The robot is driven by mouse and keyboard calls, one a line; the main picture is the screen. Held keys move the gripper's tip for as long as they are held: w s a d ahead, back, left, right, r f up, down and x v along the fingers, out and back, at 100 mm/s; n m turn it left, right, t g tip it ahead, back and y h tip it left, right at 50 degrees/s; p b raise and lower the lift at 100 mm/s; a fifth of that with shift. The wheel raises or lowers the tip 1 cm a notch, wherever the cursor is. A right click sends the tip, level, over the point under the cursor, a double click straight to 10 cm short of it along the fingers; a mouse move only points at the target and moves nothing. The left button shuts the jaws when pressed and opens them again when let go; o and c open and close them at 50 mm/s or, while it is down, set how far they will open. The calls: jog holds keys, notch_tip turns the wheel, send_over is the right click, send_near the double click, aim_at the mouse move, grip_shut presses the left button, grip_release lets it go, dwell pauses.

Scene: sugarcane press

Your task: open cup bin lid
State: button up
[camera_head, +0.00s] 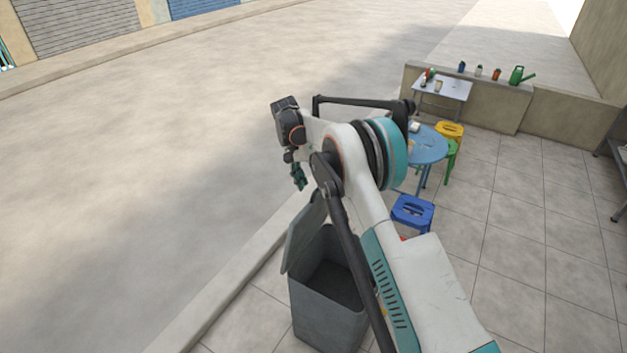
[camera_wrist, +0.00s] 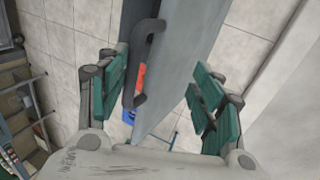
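The grey bin (camera_head: 325,290) stands on the tiles at the lower middle of the head view, with its dark inside showing. Its lid (camera_head: 304,237) stands raised and tilted at the bin's left side. My gripper (camera_head: 299,177) is just above the lid's upper end, pointing down. In the wrist view my gripper (camera_wrist: 160,85) has its two green fingers spread apart. The grey lid (camera_wrist: 185,50) and its dark curved handle (camera_wrist: 152,45) show between them. The handle is near the left finger; I cannot tell whether they touch. My arm hides part of the bin's right side.
A blue stool (camera_head: 412,211) stands right of the bin, with a round blue table (camera_head: 428,147) and a yellow stool (camera_head: 450,130) behind. A low wall (camera_head: 500,105) closes the back. Open pavement (camera_head: 150,150) lies to the left, beyond the kerb.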

jog(key=shift+w, duration=0.1)
jog(key=shift+c, duration=1.2)
jog(key=shift+d, duration=0.15)
jog(key=shift+d+r, duration=0.1)
jog(key=v, duration=1.2)
